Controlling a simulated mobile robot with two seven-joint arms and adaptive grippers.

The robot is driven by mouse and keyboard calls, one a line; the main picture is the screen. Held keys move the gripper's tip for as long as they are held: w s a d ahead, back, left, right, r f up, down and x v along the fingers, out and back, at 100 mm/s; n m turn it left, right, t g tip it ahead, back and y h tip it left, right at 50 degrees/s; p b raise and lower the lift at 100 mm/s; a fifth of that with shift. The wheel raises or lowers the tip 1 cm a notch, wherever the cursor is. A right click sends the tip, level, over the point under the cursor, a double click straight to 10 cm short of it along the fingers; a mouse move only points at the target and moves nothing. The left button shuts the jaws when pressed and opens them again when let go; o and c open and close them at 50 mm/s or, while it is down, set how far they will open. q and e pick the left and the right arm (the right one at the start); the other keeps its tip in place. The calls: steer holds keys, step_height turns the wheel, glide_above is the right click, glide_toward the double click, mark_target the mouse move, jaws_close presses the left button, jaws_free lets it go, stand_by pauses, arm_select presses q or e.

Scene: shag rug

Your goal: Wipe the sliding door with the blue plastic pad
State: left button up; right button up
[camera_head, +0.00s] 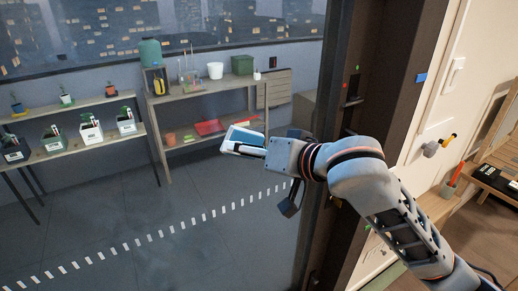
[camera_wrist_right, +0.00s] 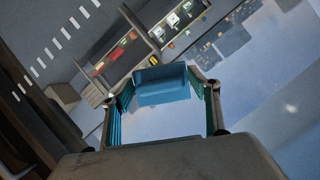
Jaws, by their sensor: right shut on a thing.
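The blue plastic pad (camera_head: 243,137) is held in my right gripper (camera_head: 248,146), which comes in from the right. In the right wrist view the blue pad (camera_wrist_right: 165,84) sits between the two fingertips of the gripper (camera_wrist_right: 163,92). The sliding door (camera_head: 190,222) is a large clear pane with a row of white dashes and a dark frame at its right. The pad is in front of the pane, left of the frame. I cannot tell whether it touches the glass. Faint cloudy patches show on the pane. My left gripper is not in view.
Through the glass are shelves (camera_head: 205,88) with pots and a plant bench (camera_head: 75,150). The dark door frame (camera_head: 345,215) stands close beside my right wrist.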

steer(key=shift+s+a, duration=1.1)
steer(key=shift+a, duration=0.5)
steer(key=shift+s+a, duration=1.05)
steer(key=shift+a, duration=0.5)
steer(key=shift+s+a, duration=1.1)
steer(key=shift+a, duration=0.5)
steer(key=shift+d, duration=0.1)
steer(key=shift+s+d, duration=0.55)
steer(key=shift+s, duration=0.25)
steer(key=shift+s+d, duration=0.55)
steer(key=shift+s, duration=0.3)
steer(key=shift+s+d, duration=0.55)
steer(key=shift+s, duration=0.25)
steer(key=shift+s, duration=0.1)
steer(key=shift+s+d, duration=0.85)
steer(key=shift+s, duration=0.3)
steer(key=shift+w, duration=0.1)
